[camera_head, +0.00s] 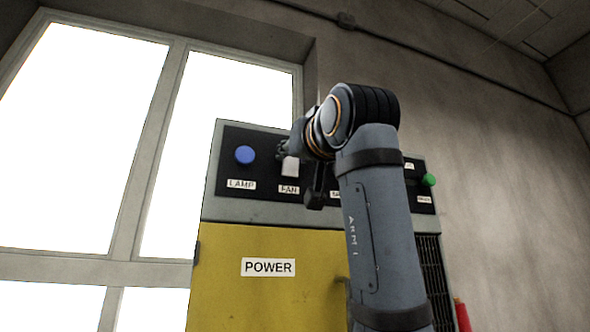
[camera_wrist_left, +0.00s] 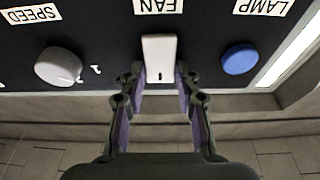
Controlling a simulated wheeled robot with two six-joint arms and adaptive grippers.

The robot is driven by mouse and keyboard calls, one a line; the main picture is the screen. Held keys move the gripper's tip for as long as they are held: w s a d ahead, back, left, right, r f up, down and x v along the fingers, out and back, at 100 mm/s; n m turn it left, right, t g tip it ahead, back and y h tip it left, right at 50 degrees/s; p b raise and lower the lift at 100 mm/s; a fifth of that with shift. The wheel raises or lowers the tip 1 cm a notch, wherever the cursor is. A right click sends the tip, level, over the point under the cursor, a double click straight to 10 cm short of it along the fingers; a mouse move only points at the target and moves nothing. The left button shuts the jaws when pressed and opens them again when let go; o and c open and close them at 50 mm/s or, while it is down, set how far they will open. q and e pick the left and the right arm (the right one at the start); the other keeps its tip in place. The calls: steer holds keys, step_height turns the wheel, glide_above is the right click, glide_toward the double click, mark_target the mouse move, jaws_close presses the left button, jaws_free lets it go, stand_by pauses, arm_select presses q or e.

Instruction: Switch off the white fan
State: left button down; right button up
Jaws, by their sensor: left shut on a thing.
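The white FAN switch (camera_head: 290,167) is a small upright rectangular piece on the black strip of a control panel, above a FAN label. It also shows in the left wrist view (camera_wrist_left: 159,58), where the picture is upside down. My left gripper (camera_wrist_left: 160,80) is shut on the lower part of the switch in that view, one finger on each side. In the head view, my left gripper (camera_head: 284,152) is at the switch, small and partly hidden by its own wrist. My right gripper is not in view. No fan itself shows.
A blue LAMP button (camera_head: 245,154) is beside the switch. A white SPEED knob (camera_wrist_left: 58,66) is on its other side, hidden by my arm in the head view. A green button (camera_head: 429,180) is at the panel's right end. A yellow POWER door (camera_head: 225,290) is below.

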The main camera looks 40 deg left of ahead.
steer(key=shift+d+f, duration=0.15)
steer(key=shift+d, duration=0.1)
arm_select(q)
steer(key=c, duration=1)
jaws_free()
steer(key=shift+o, duration=0.2)
steer(key=shift+d, duration=0.15)
steer(key=v, duration=0.7)
steer(key=shift+f, duration=0.2)
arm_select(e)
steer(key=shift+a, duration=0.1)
arm_select(q)
steer(key=shift+s+d, duration=0.1)
